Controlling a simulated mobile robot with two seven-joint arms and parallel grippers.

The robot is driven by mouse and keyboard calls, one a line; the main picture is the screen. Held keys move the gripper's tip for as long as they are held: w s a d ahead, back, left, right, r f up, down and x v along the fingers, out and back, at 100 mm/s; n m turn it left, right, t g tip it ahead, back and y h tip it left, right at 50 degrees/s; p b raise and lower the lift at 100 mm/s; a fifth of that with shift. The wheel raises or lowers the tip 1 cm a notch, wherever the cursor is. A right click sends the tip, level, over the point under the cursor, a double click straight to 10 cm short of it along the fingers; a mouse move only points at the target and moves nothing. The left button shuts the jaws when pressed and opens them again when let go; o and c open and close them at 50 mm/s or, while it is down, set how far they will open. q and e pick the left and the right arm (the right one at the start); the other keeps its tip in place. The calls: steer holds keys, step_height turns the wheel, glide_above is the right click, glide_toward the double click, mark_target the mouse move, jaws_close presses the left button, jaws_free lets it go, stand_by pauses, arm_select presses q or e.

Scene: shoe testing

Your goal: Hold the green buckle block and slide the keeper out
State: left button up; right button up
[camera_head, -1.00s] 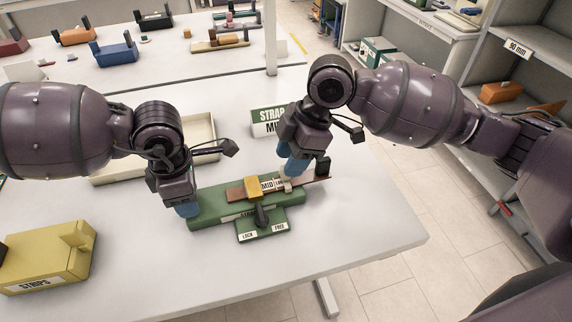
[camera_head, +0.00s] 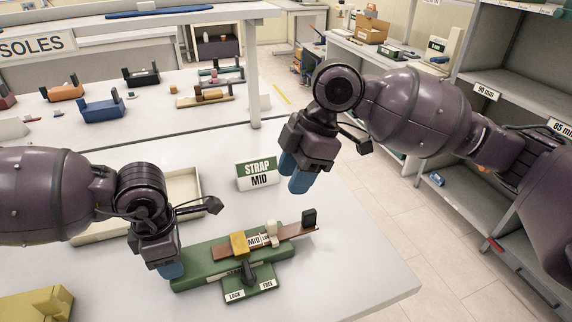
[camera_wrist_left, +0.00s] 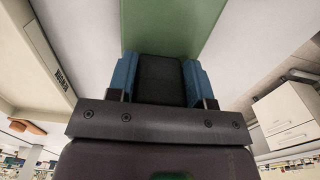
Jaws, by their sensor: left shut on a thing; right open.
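The green buckle block (camera_head: 205,262) lies on the white table. A brown strap (camera_head: 290,236) with a MID label lies along its top and sticks out past the block's right end. A yellow piece (camera_head: 238,244) sits across the strap. A cream piece (camera_head: 271,233), which looks like the keeper, stands on the strap further right. A black lever (camera_head: 249,273) sits by the LOCK and FREE labels. My left gripper (camera_head: 172,270) is shut on the block's left end; the left wrist view shows the green block (camera_wrist_left: 172,22) beyond its blue fingers. My right gripper (camera_head: 294,174) is open and empty above the strap.
A black block (camera_head: 309,218) stands at the strap's right end. A STRAP MID sign (camera_head: 258,174) and a cream tray (camera_head: 186,187) are behind the block. A yellow block (camera_head: 35,306) lies at the front left. The table is clear to the right of the block.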

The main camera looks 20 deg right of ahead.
arm_select(q)
steer(key=o, duration=1.1)
